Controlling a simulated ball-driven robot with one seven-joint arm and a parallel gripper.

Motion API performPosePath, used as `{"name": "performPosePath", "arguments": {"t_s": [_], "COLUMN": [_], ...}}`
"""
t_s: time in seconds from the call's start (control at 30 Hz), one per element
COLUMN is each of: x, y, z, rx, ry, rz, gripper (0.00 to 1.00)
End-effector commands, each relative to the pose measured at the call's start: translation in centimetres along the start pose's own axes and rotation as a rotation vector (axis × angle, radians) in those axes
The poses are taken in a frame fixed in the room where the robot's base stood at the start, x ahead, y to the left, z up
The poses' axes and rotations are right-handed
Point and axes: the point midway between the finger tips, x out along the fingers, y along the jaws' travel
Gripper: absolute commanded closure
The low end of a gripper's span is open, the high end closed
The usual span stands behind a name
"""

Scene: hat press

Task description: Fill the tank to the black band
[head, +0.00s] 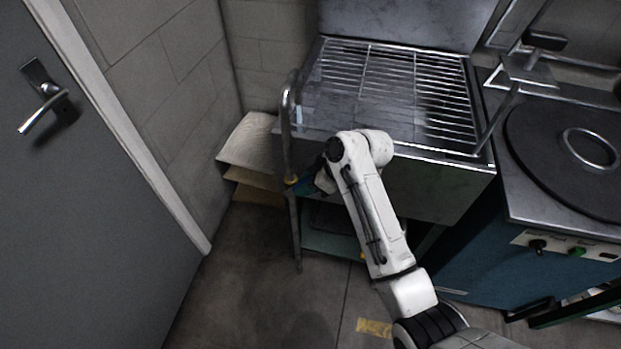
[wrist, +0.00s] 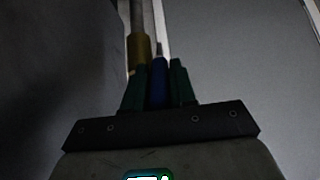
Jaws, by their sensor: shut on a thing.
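My gripper (head: 300,186) is low beside a vertical metal pipe (head: 285,140), near its brass-coloured fitting (head: 291,180). The wrist view shows my green fingers (wrist: 157,74) shut on a slim blue handle (wrist: 158,85). The pipe (wrist: 138,18) and brass fitting (wrist: 139,48) are just left of and behind the handle there. The pipe curves over at the left rim of a steel tank (head: 430,190) with a wire rack (head: 400,90) across its top. I cannot make out a black band or a water level. My arm hides part of the tank front.
A grey door (head: 70,220) with a lever handle (head: 45,108) is at left. Flat boards (head: 250,140) lean by the block wall. A blue machine (head: 500,240) with a round dark plate (head: 570,150) stands at right. Floor between door and tank is clear.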

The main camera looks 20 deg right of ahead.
Motion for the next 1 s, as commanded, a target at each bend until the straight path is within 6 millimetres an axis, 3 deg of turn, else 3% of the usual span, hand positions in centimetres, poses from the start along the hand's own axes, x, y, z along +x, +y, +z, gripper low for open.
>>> {"name": "performPosePath", "arguments": {"t_s": [0.33, 0.87, 0.9, 1.0], "x": [-0.06, 0.13, 0.13, 0.13], "y": [0.05, 0.03, 0.03, 0.02], "z": [-1.15, -1.17, -1.17, -1.17], "rx": [0.0, 0.0, 0.0, 0.0], "ry": [-0.132, -0.153, -0.153, -0.153], "rz": [0.0, 0.001, 0.001, 0.0], "gripper": [1.0, 1.0, 0.72, 0.62]}}
